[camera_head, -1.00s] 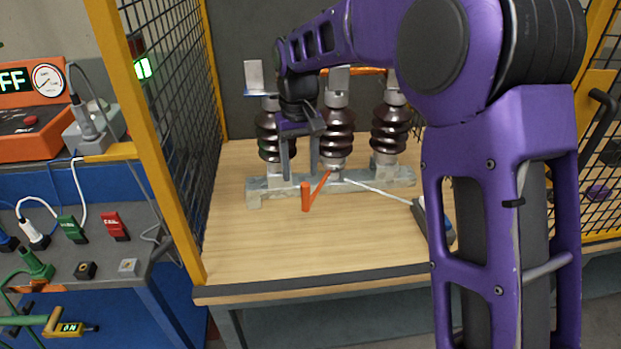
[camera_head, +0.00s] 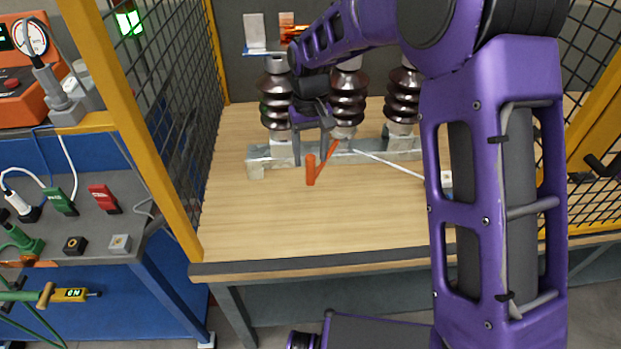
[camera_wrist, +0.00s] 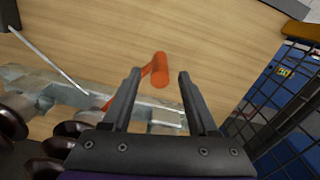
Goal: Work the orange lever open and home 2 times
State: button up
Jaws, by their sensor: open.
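The orange lever (camera_head: 311,169) stands at the front of the isolator's grey base, its arm running back to the middle insulator. My gripper (camera_head: 311,160) is open and empty, pointing down just behind and above the lever handle in the head view. In the wrist view the orange lever (camera_wrist: 160,70) shows between and beyond the tips of my gripper (camera_wrist: 158,75), with no contact visible. The isolator (camera_head: 347,97) has brown ribbed insulators on a metal base rail (camera_head: 260,160). My arm hides part of its top.
A pale rod (camera_head: 390,163) runs right from the base. Yellow-framed mesh fencing (camera_head: 175,130) stands on the left and right. The wooden tabletop (camera_head: 300,225) in front of the lever is clear. A blue bench (camera_head: 100,240) with switches stands outside, left.

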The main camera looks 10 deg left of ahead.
aim_at(308, 182)
notch_tip(308, 182, down, 8)
jog(key=shift+r+b, duration=0.25)
jog(key=shift+b, duration=0.2)
grip_shut()
jog(key=shift+a, duration=0.1)
jog(key=shift+a+r, duration=0.1)
jog(key=shift+a, duration=0.05)
dwell(0.9)
